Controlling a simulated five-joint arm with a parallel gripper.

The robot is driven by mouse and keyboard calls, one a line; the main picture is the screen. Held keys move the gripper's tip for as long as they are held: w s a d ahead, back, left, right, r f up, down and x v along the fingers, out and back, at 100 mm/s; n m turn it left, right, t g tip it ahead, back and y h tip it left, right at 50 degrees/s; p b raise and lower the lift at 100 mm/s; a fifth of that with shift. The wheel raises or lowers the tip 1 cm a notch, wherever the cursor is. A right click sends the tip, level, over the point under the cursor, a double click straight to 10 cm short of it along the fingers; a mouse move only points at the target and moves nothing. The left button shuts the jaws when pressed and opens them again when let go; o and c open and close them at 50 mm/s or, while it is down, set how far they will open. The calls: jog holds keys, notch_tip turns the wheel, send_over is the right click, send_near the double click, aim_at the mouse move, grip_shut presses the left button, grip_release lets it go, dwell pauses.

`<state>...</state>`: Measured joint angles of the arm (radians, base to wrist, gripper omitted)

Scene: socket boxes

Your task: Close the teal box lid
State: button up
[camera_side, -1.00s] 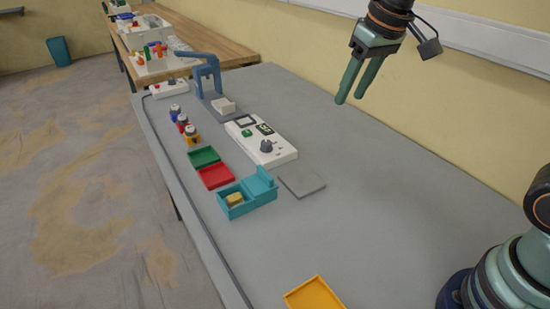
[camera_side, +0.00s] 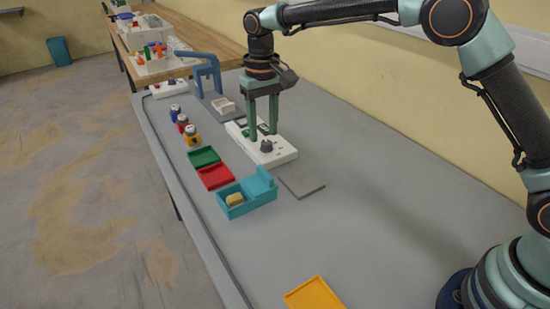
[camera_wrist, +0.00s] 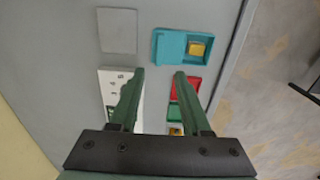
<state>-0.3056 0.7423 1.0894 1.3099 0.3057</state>
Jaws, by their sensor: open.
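The teal box (camera_side: 235,203) stands on the grey table with a yellow block (camera_side: 235,199) inside it. Its teal lid (camera_side: 262,188) is open, lying back on the right side of the box. In the wrist view the teal box (camera_wrist: 207,36) with the yellow block shows at top centre, and its lid (camera_wrist: 168,46) lies to the left of it. My gripper (camera_side: 263,137) is open and empty. It points down above the white panel, behind the teal box and apart from it. In the wrist view my gripper (camera_wrist: 159,72) shows its two fingers spread below the box.
A red tray (camera_side: 216,176) and a green tray (camera_side: 204,157) lie behind the box. A white panel (camera_side: 283,153) with a knob and a grey plate (camera_side: 301,183) lie to the right. A yellow tray (camera_side: 315,296) is at the front. Table between is clear.

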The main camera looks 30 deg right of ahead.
aim_at(264, 172)
notch_tip(264, 172, down, 12)
jog(key=shift+r, duration=0.25)
dwell(0.3)
grip_shut()
jog(key=shift+r, duration=0.1)
dwell(1.2)
